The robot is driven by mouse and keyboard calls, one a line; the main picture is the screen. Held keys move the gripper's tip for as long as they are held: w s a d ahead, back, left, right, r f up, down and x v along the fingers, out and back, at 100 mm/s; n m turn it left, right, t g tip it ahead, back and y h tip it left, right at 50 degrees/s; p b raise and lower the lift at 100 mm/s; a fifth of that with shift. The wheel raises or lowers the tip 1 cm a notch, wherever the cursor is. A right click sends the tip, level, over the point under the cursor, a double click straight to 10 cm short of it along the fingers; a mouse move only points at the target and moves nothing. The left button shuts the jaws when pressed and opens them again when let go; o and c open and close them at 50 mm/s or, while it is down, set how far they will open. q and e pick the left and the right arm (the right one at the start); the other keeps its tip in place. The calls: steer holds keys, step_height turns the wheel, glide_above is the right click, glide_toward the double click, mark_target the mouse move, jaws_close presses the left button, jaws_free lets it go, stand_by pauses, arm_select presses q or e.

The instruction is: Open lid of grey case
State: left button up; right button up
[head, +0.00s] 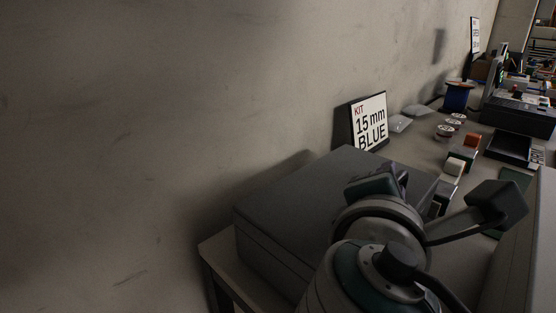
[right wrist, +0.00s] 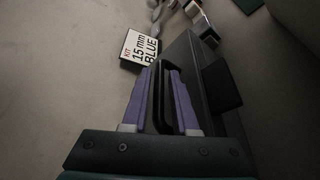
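The grey case (head: 300,200) stands on the table against the wall at the lower middle of the head view, its flat lid down. In the right wrist view the case (right wrist: 182,55) runs along the right of centre. My right gripper (right wrist: 163,70), with purple fingers, reaches the case; in the head view the gripper (head: 401,172) is at the case's right side, mostly hidden by my arm. Its fingers stand apart, on either side of a dark rounded handle-like loop (right wrist: 156,118). I cannot tell whether they touch it. My left gripper is not in view.
A sign reading "KIT 15 mm BLUE" (head: 369,122) leans behind the case. Beyond it on the table are small bags (head: 399,123), a blue spool (head: 458,96), round containers (head: 446,131), blocks and a dark tray (head: 508,146). A wall rises close on the left.

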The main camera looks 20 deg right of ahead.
jaws_close()
stand_by(1.4)
